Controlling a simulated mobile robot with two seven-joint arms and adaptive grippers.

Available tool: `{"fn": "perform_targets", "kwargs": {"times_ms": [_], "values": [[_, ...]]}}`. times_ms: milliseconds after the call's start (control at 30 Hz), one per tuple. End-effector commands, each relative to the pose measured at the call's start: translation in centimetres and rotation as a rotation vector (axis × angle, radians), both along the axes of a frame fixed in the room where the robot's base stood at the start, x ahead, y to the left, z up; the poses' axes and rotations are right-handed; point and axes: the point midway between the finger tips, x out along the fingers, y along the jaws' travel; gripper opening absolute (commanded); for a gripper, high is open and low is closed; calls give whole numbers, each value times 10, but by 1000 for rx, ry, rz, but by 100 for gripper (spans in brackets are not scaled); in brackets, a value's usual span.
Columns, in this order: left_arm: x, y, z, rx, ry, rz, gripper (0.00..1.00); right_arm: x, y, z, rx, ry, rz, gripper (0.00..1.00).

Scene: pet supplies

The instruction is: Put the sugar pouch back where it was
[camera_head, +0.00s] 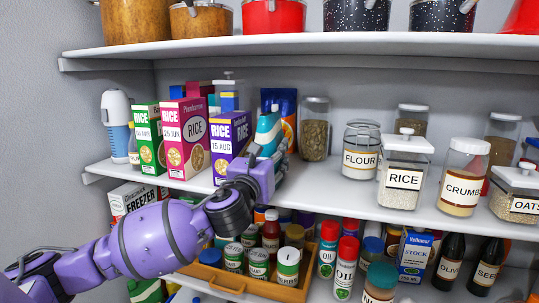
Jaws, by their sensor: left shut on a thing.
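My left gripper (268,160) reaches in from the lower left to the middle shelf. It is shut on a teal and white pouch (268,131), which I take to be the sugar pouch; its label cannot be read. The pouch stands up above the gripper, slightly tilted, right of the purple rice box (229,146). The gripper hides its lower part, so I cannot tell whether it touches the shelf (330,192). A blue and orange pouch (289,104) is behind it. My right gripper is not in view.
Pink (185,140) and green (149,140) rice boxes stand left. A grain jar (315,130), flour jar (360,150) and rice jar (403,174) stand right. A wooden tray (240,286) of spice jars is below. Bare shelf shows between gripper and flour jar.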

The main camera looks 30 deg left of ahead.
Motion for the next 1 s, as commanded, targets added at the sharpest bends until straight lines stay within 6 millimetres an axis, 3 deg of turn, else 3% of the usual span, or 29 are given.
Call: {"fn": "perform_targets", "kwargs": {"times_ms": [33, 167, 567, 667, 1000], "values": [[0, 0, -1, 0, 1, 0, 48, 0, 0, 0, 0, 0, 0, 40], [0, 0, -1, 0, 1, 0, 65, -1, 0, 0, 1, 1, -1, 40], [-3, -1, 0, 0, 2, -1, 66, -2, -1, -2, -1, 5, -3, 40], [-15, -3, -3, 2, 4, -1, 66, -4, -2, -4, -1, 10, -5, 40], [-84, -20, -13, 1, 5, -2, 66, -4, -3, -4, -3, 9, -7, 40]]}}
